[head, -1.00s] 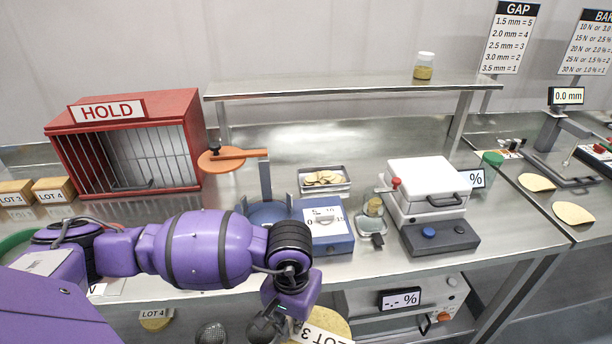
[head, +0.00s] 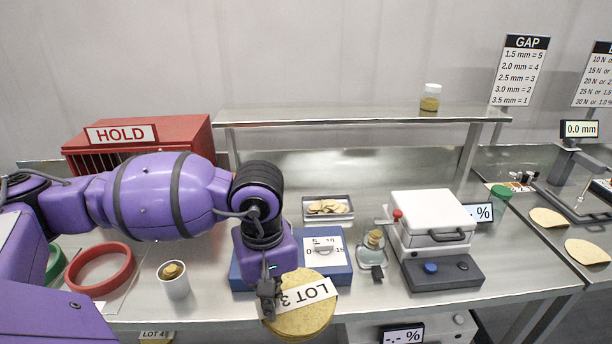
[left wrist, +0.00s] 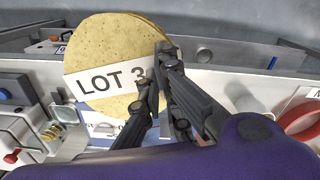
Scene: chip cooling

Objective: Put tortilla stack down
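The tortilla stack (head: 297,320) is a round, pale yellow pile with a white LOT 3 band around it. My left gripper (head: 268,296) is shut on its left edge and holds it at the front of the bench, in front of the blue scale (head: 338,278). In the left wrist view the stack (left wrist: 110,100) shows nearly face on, with the gripper fingers (left wrist: 150,80) at its edge. Whether the stack touches anything below is hard to tell. My right gripper is not in view.
A metal tray of chips (head: 328,208) sits behind. A cup (head: 174,281) and a red ring (head: 100,269) lie left. A metal shelf (head: 350,115) spans the back.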

